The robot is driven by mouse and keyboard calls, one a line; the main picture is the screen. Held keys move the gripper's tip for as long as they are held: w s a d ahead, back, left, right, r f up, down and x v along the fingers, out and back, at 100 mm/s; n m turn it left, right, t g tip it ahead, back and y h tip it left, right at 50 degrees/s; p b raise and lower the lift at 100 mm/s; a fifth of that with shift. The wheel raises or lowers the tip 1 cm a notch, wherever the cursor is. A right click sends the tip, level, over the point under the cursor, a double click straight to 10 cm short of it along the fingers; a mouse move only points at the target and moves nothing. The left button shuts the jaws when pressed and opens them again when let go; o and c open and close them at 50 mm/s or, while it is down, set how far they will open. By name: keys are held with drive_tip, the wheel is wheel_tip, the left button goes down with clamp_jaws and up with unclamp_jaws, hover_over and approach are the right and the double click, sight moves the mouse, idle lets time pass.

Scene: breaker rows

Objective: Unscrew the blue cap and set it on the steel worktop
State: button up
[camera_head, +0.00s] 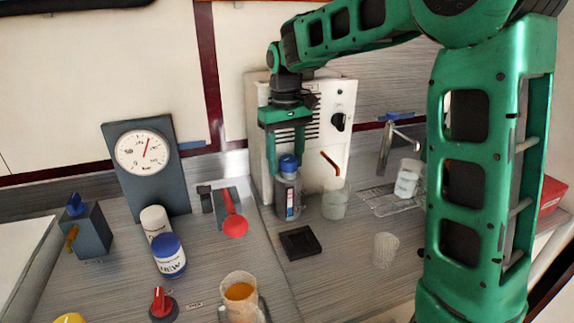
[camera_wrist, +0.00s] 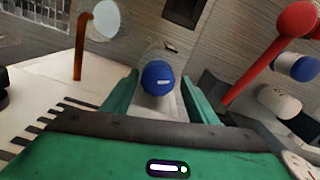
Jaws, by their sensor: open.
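The blue cap (camera_head: 288,163) sits on top of an upright grey bottle (camera_head: 288,198), which stands on the grey worktop (camera_head: 335,272) in front of a white machine. My gripper (camera_head: 287,151) points down just above the bottle, with its green fingers apart. In the wrist view the blue cap (camera_wrist: 157,78) shows between the open fingertips (camera_wrist: 158,82), with a gap visible on each side. The bottle body is mostly hidden below the cap there. I cannot tell if a finger touches the cap.
The white machine (camera_head: 257,140) is close behind, with an orange lever (camera_head: 330,164). A glass (camera_head: 334,204) stands right of the bottle, a red-handled lever (camera_head: 233,224) left, a black square holder (camera_head: 300,242) in front. Worktop in front right is partly clear.

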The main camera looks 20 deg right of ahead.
drive_tip(key=m, duration=0.1)
drive_tip(key=d+m, duration=0.1)
drive_tip(key=shift+s+m, duration=0.1)
drive_tip(key=shift+m, duration=0.2)
drive_tip(key=shift+s+a+r+m, duration=0.1)
drive_tip(key=shift+s+r+m, duration=0.1)
drive_tip(key=shift+m, duration=0.4)
drive_tip(key=m, duration=0.5)
drive_tip(key=shift+s+a, duration=0.1)
drive_tip(key=shift+a, duration=0.05)
drive_tip(key=shift+r, duration=0.1)
drive_tip(key=c, duration=1)
drive_tip(key=n, duration=0.5)
drive_tip(key=o, duration=1)
